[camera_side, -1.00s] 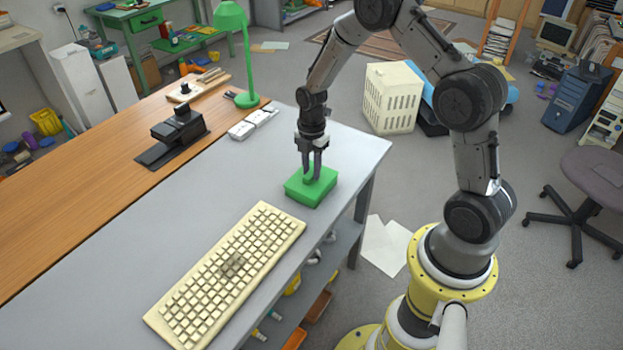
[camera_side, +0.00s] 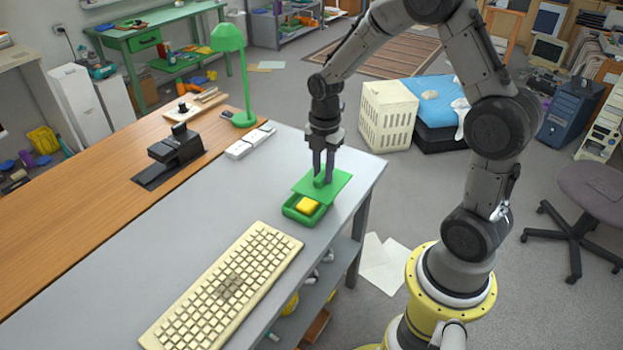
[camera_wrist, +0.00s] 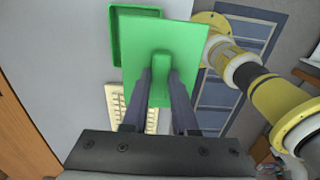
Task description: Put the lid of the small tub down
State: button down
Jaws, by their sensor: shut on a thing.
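The green lid (camera_side: 327,181) is a flat plate with a raised handle. My gripper (camera_side: 323,181) is shut on that handle and holds the lid a little above the small tub, shifted toward its far right side. The small green tub (camera_side: 290,213) sits on the grey table with its near left part uncovered. A yellow block (camera_side: 308,205) shows inside it. In the wrist view the lid (camera_wrist: 165,45) fills the middle, between my gripper's fingers (camera_wrist: 162,75), and part of the tub (camera_wrist: 122,60) shows behind it. The lid hides the rest of the tub.
A cream keyboard (camera_side: 225,285) lies at the front of the grey table (camera_side: 200,225). The grey surface left of the tub is clear.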

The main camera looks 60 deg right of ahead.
jog(key=s+a+r, duration=0.2)
jog(key=s+r, duration=0.1)
jog(key=s, duration=0.4)
jog(key=n, duration=0.2)
send_over(348, 180)
jog(key=s+d+f+m, duration=0.2)
jog(key=d, duration=0.5)
jog(key=w+d+f, duration=0.2)
jog(key=w+f, duration=0.1)
jog(key=w+d+f, duration=0.3)
jog(key=w, duration=0.1)
jog(key=w+d+f, duration=0.3)
jog(key=shift+w+d+f, duration=0.2)
jog(key=shift+w, duration=0.15)
jog(key=shift+w+d+f, duration=0.15)
jog(key=shift+w+f, duration=0.05)
jog(key=shift+f, duration=1.75)
jog(key=shift+f, duration=0.1)
